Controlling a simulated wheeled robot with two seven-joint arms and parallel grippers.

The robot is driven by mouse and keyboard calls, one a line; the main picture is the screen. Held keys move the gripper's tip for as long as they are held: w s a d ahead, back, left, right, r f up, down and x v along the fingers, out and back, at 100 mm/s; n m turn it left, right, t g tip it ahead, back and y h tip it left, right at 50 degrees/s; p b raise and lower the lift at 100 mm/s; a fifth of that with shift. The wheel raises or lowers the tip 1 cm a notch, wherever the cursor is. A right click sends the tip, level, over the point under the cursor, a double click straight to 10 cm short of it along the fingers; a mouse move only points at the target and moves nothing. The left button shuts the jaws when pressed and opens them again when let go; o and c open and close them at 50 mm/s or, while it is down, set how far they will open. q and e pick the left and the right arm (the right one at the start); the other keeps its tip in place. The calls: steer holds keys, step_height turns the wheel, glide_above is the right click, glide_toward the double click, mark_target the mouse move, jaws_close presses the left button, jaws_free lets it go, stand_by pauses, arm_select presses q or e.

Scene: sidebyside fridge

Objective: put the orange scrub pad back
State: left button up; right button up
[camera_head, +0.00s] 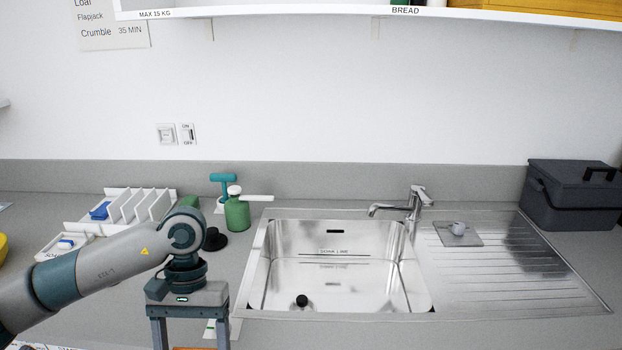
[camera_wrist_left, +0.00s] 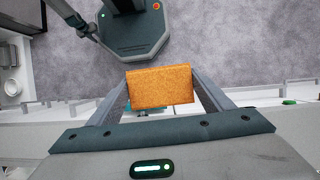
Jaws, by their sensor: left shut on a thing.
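My left gripper (camera_head: 190,345) is at the bottom of the head view, in front of the counter left of the sink, pointing down. In the left wrist view its two fingers (camera_wrist_left: 160,92) are shut on the orange scrub pad (camera_wrist_left: 160,87), a flat rectangular block held across between them. In the head view only a thin orange edge of the pad (camera_head: 190,348) shows at the bottom border. A white slotted rack (camera_head: 130,205) stands on the counter at the left, partly hidden by my left arm. My right gripper is not in view.
A steel sink (camera_head: 262,245) with a tap (camera_head: 415,200) lies right of the gripper. A green bottle (camera_head: 237,213) and a black round item (camera_head: 214,240) stand behind the gripper. A small white tray (camera_head: 55,248) sits at left; a dark box (camera_head: 570,200) is at far right.

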arm_select(q)
steer(key=shift+s, duration=0.1)
steer(key=w+x, duration=0.2)
steer(key=x, duration=1.2)
steer(key=shift+f, duration=0.5)
steer(key=shift+a, duration=0.15)
